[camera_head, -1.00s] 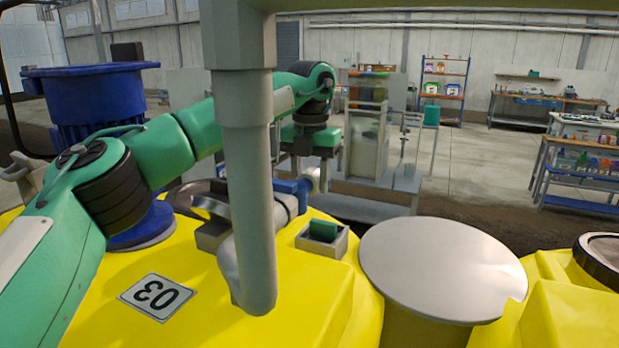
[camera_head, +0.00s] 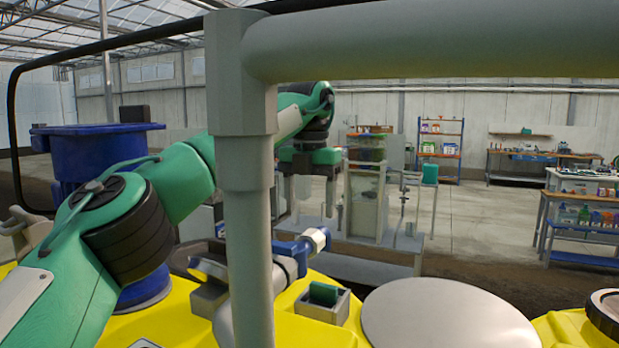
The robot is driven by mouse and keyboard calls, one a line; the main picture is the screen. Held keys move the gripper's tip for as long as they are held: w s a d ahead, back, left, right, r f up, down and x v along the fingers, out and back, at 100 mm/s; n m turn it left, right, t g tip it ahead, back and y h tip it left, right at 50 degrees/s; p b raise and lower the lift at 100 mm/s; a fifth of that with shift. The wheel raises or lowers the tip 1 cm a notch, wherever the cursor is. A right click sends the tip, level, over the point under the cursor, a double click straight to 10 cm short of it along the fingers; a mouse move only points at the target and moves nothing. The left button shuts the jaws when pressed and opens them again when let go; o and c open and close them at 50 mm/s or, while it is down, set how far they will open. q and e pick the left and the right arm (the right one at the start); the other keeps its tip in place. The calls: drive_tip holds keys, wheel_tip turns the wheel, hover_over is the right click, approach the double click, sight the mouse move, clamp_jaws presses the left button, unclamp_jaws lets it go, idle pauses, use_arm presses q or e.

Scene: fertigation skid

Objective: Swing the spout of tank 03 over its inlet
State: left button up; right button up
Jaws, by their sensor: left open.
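Yellow tank 03 (camera_head: 180,325) fills the lower left, its number label now mostly cut off by the bottom edge. A grey upright post (camera_head: 243,210) stands in the foreground and joins a thick horizontal pipe (camera_head: 430,40) running right. Behind the post, a short grey pipe with a blue collar and pale end (camera_head: 317,239) is partly hidden; I cannot tell surely which pipe is the spout. A dark round rim (camera_head: 185,257), possibly the inlet, shows partly behind the post. My left gripper (camera_head: 308,196) is open and empty, fingers down, apart from and above the pale pipe end.
A grey box with a green block (camera_head: 323,295) sits on the tank. A round grey disc (camera_head: 450,318) lies to its right.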

sight(309, 232)
use_arm(q)
wheel_tip(309, 232, up, 6)
drive_tip(key=shift+f+p, duration=0.1)
drive_tip(key=shift+p, duration=0.9)
